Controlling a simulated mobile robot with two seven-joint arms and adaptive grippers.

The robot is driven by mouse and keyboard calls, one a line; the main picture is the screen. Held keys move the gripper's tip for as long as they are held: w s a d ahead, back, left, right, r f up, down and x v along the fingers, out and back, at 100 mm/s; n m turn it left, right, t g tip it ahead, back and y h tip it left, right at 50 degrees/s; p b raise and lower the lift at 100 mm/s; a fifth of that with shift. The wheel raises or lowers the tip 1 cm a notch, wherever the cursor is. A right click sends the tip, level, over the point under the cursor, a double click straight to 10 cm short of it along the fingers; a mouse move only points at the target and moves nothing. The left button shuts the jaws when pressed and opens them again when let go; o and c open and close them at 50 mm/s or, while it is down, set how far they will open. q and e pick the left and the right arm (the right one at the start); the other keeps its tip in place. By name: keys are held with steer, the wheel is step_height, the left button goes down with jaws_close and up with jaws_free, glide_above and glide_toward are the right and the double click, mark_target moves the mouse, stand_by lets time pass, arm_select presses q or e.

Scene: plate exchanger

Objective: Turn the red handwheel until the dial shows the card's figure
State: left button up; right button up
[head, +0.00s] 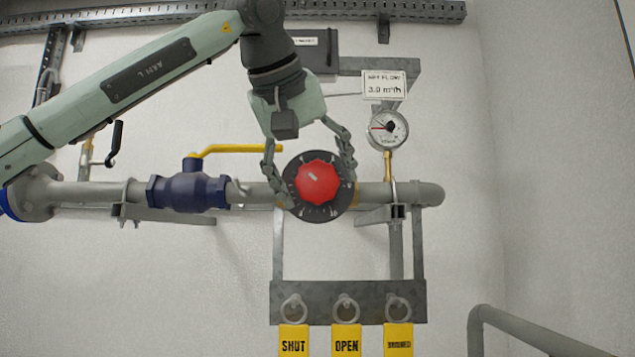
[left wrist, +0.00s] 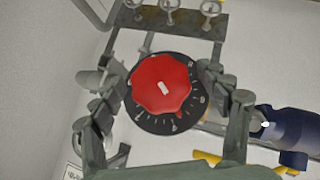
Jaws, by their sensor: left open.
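The red handwheel (head: 317,182) sits on a black scale disc (head: 340,207) on the pipe, with a pale mark on its face. In the left wrist view the handwheel (left wrist: 162,84) lies between my fingers. My left gripper (head: 310,182) is open, with one finger at each side of the disc; I cannot tell whether the fingers touch it. The round dial (head: 388,129) has a white face and a needle pointing left; its reading is too small to tell. The white card (head: 384,85) above it reads "3.0 m³/h". My right gripper is not in view.
A blue valve (head: 188,191) with a yellow lever (head: 240,150) is on the pipe left of the handwheel. Yellow tags (head: 346,341) hang from rings on a metal plate (head: 330,302) below. A grey rail (head: 520,335) stands at lower right.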

arm_select(q)
steer(key=v, duration=1.1)
steer(key=shift+s+r, duration=0.2)
steer(key=x, duration=1.2)
steer(key=shift+a, duration=0.1)
steer(key=shift+r, duration=0.1)
